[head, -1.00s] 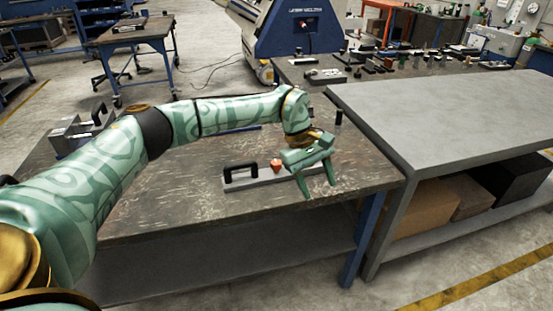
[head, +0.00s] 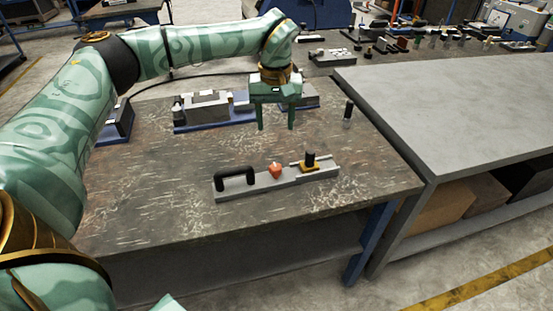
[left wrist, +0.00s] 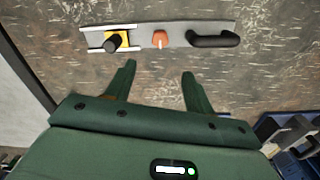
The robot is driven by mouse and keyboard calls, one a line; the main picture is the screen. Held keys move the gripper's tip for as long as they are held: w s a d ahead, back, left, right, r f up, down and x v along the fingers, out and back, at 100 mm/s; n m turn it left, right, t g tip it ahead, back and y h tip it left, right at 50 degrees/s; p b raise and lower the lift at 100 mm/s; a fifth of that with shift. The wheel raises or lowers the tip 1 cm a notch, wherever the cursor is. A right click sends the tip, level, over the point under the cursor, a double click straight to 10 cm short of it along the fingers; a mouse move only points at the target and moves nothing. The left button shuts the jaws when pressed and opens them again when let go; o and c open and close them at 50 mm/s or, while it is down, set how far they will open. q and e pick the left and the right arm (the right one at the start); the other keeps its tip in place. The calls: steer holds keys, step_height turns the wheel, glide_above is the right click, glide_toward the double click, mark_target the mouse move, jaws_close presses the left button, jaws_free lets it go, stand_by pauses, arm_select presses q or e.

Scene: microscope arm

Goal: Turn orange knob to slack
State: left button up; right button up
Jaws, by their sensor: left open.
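The orange knob (head: 275,170) sits in the middle of a grey metal bar (head: 242,190) on the worn table. A black handle (head: 236,176) is at the bar's left end and a black post on a yellow base (head: 310,162) at its right end. My left gripper (head: 276,127) is open and empty, behind the bar and apart from it, fingers pointing down. In the left wrist view the knob (left wrist: 160,38) lies beyond the open fingertips (left wrist: 158,68), roughly in line with the gap between them. My right gripper is not in view.
A grey vise-like fixture on a blue base (head: 207,108) stands at the back of the table, behind my gripper. A small dark upright cylinder (head: 348,112) stands near the right edge. A higher grey bench (head: 450,110) adjoins on the right. The tabletop left of the bar is clear.

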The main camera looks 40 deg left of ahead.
mark_target(275, 166)
arm_select(q)
step_height(275, 166, down, 14)
steer(key=b, duration=0.4)
steer(key=shift+f, duration=0.15)
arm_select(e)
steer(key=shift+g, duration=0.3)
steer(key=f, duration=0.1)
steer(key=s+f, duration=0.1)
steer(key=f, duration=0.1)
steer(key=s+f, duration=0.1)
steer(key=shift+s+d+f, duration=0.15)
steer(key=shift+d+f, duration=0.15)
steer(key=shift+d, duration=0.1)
arm_select(q)
steer(key=c, duration=1)
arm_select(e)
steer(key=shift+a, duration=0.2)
